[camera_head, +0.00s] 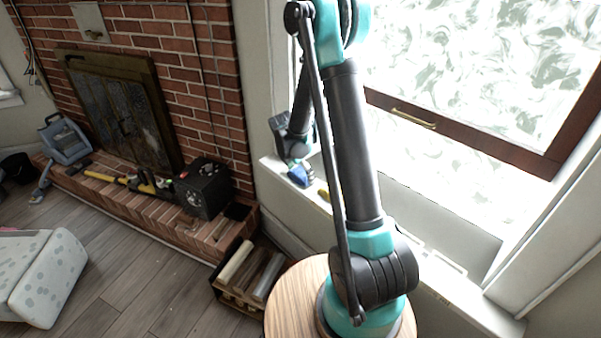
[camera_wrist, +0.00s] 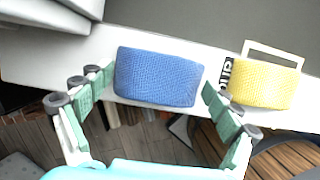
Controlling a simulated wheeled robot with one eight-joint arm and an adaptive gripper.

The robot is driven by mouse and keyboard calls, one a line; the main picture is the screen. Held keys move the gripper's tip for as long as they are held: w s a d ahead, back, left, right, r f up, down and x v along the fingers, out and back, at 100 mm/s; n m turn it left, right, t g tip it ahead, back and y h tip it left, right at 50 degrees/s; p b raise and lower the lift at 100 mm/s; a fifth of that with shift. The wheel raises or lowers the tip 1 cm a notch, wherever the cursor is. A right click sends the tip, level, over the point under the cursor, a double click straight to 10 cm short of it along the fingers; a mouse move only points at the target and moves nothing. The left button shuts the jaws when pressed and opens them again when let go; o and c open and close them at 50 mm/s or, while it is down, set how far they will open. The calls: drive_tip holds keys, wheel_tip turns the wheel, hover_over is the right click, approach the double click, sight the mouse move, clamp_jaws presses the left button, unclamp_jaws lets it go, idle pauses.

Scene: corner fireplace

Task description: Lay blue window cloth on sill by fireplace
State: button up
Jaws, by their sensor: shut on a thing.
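The blue window cloth (camera_wrist: 158,78) is a rounded woven block in the wrist view, between the green pads of my gripper (camera_wrist: 157,88). My gripper is shut on it. In the camera_head view the cloth (camera_head: 299,175) shows small and blue below my gripper (camera_head: 298,168), at the fireplace end of the white window sill (camera_head: 435,283). The cloth is over or on the sill; I cannot tell if it touches. My arm hides part of the sill. The brick fireplace (camera_head: 205,75) stands to the left.
A yellow cloth-like block (camera_wrist: 264,84) with a pale frame sits right of the blue cloth on the sill. A window with a brown wooden frame (camera_head: 470,138) rises behind. A black box (camera_head: 203,188) stands on the hearth, and a crate of rolls (camera_head: 240,296) on the floor.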

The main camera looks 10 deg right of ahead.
drive_tip(key=o, duration=0.9)
drive_tip(key=shift+c, duration=0.2)
drive_tip(key=v, duration=1.2)
drive_tip(key=s+d+f+m+t+y, duration=0.1)
drive_tip(key=s+d+m, duration=0.2)
drive_tip(key=s+m, duration=0.9)
drive_tip(key=s+d+f+m+t+y, duration=0.1)
drive_tip(key=s+d+m, duration=0.3)
drive_tip(key=s+m, duration=0.8)
drive_tip(key=shift+m+y, duration=0.3)
drive_tip(key=shift+y, duration=0.2)
